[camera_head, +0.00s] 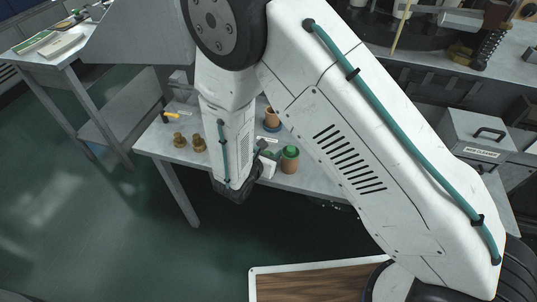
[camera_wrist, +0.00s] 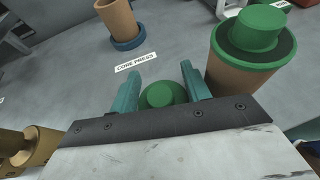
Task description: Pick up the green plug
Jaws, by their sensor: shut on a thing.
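My gripper (camera_wrist: 158,77) has its two teal fingers on either side of a round green plug (camera_wrist: 162,95) in the wrist view and is shut on it. Only the plug's top shows; its lower part is hidden by the gripper body, so I cannot tell if it touches the table. A second green plug (camera_wrist: 258,28) sits in the mouth of a brown clay cup (camera_wrist: 245,78), right of my gripper. That plug also shows in the head view (camera_head: 291,151). In the head view my arm's end hangs over the bench, and the fingers are hard to make out.
An empty clay cup (camera_wrist: 117,18) stands in a blue ring (camera_wrist: 127,43) beyond a "CORE PRESS" label (camera_wrist: 135,62). Brass parts (camera_head: 198,144) and a yellow-handled tool (camera_head: 171,116) lie at the left of the grey bench (camera_head: 160,145). Bare bench shows left of the label.

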